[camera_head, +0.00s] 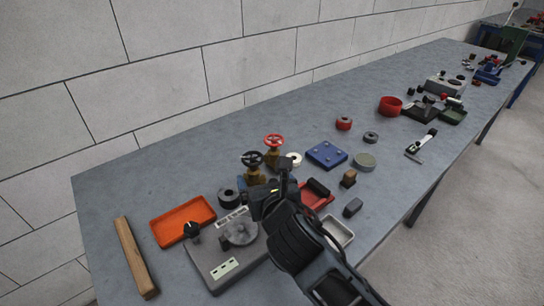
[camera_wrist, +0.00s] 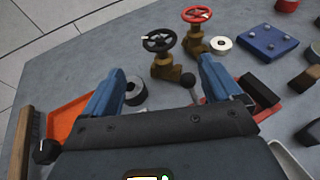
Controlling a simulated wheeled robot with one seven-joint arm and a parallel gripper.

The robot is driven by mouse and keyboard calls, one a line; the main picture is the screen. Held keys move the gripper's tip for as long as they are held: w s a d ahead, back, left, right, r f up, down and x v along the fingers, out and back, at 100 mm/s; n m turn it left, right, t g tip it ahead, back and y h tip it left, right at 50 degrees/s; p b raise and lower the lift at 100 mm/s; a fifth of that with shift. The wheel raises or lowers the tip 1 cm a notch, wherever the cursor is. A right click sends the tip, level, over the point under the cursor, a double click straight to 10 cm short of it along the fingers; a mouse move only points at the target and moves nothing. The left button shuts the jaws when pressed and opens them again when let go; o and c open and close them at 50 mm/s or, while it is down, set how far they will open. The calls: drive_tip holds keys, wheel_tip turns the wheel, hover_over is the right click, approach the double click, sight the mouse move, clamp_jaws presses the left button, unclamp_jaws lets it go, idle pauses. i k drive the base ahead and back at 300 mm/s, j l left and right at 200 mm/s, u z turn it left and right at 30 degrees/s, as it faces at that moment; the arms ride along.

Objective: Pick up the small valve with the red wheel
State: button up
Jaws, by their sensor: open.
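The small valve with the red wheel (camera_head: 274,143) stands upright on the table, with a brass body. In the wrist view its red wheel (camera_wrist: 196,15) is at the top, above the brass body (camera_wrist: 197,44). A similar valve with a black wheel (camera_wrist: 159,41) stands just left of it, and also shows in the head view (camera_head: 253,161). My gripper (camera_wrist: 165,78) is open, its two blue fingers apart and empty, short of both valves. In the head view my gripper (camera_head: 270,192) is in front of the valves and hides part of their bases.
A white ring (camera_wrist: 220,45) sits right of the red-wheel valve, and a blue plate (camera_head: 326,155) lies further right. A black ring (camera_head: 228,197), an orange tray (camera_head: 183,220) and a red tray (camera_head: 316,195) are close by. The table behind the valves is clear towards the wall.

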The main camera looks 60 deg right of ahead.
sight(273, 153)
drive_tip(key=l+u, duration=0.15)
drive_tip(key=l, duration=0.3)
drive_tip(key=k+l+u, duration=0.15)
drive_tip(key=l, duration=0.3)
drive_tip(key=l+u, duration=0.15)
drive_tip(key=l, duration=0.25)
drive_tip(key=k+l+u, duration=0.15)
drive_tip(key=l, duration=0.3)
